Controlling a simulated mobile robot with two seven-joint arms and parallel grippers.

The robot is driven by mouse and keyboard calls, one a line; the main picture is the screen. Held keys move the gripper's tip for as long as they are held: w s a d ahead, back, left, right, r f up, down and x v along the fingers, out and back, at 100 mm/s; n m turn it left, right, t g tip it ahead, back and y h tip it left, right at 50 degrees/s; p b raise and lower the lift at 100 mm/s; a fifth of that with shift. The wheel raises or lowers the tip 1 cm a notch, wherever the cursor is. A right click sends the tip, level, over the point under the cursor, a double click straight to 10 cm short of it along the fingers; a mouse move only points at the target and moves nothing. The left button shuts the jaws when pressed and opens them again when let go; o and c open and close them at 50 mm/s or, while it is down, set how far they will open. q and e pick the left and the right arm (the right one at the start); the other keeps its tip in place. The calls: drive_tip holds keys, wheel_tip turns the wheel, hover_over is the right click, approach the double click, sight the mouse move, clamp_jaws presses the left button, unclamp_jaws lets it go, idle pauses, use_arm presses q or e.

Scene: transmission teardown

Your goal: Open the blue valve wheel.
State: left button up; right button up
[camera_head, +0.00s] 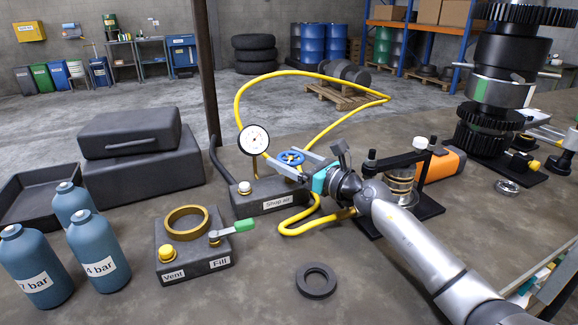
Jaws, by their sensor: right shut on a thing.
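The blue valve wheel (291,157) sits on top of the dark block labelled "Shop air" (268,196), beside a round white dial gauge (253,140). My right gripper (292,164) reaches in from the right, its two grey fingers at the wheel's near and right side. It is shut on the valve wheel, and the fingers hide part of its rim and what lies under it. My left gripper does not show.
A yellow hose (297,230) loops around the block and behind it. A Vent/Fill block (194,259) with a green-tipped lever, blue bottles (92,250) and a black case (143,172) stand left. A dark ring (316,280) lies in front. Gear parts (480,130) stand right.

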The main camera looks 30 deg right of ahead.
drive_tip(key=shift+d+r, duration=0.1)
drive_tip(key=o, duration=1.2)
wheel_tip(320, 180, up, 12)
drive_tip(key=p, duration=0.7)
wheel_tip(320, 180, up, 6)
drive_tip(key=r+p, duration=0.1)
drive_tip(key=p, duration=0.1)
hover_over(289, 156)
drive_tip(key=shift+w+r, duration=0.1)
drive_tip(key=shift+r, duration=0.4)
